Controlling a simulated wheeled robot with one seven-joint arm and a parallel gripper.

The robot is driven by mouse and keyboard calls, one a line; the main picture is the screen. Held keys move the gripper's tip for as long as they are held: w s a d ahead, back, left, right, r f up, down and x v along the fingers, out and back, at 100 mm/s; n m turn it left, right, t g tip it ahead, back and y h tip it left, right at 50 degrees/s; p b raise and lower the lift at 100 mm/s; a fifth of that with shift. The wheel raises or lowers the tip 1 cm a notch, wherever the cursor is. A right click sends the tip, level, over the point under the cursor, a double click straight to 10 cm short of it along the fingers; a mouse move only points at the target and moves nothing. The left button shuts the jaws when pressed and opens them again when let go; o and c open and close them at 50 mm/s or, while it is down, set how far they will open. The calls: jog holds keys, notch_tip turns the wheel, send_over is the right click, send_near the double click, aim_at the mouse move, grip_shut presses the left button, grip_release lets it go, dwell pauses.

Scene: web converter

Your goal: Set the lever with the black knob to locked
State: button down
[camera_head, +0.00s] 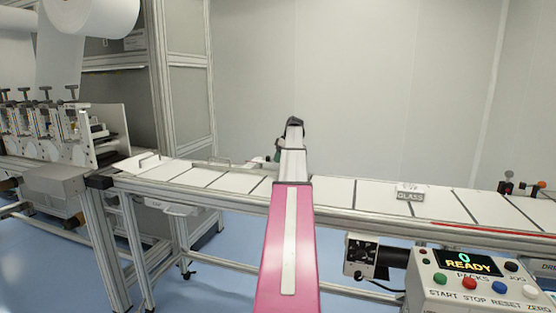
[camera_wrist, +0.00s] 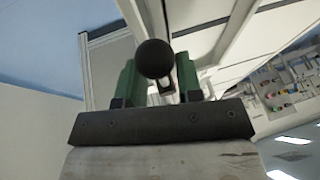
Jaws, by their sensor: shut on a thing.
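In the wrist view, a round black knob (camera_wrist: 155,57) on a short lever stem sits between the green fingers of my gripper (camera_wrist: 158,76). The fingers are on either side of the knob and stem, and my gripper is shut on this lever. The lever's base and any lock marking are hidden. In the head view, my pink and white arm reaches over the conveyor line. Its dark end hides the fingers and the black-knobbed lever, with only a small green patch (camera_head: 277,156) at its left.
A control panel (camera_head: 470,285) reading READY stands at lower right. Small knobbed fittings (camera_head: 520,186) sit at far right. Paper rolls and a machine (camera_head: 60,135) stand at left.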

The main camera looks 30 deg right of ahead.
jog(key=shift+d, duration=0.1)
jog(key=c, duration=0.8)
grip_release()
jog(key=v, duration=1.1)
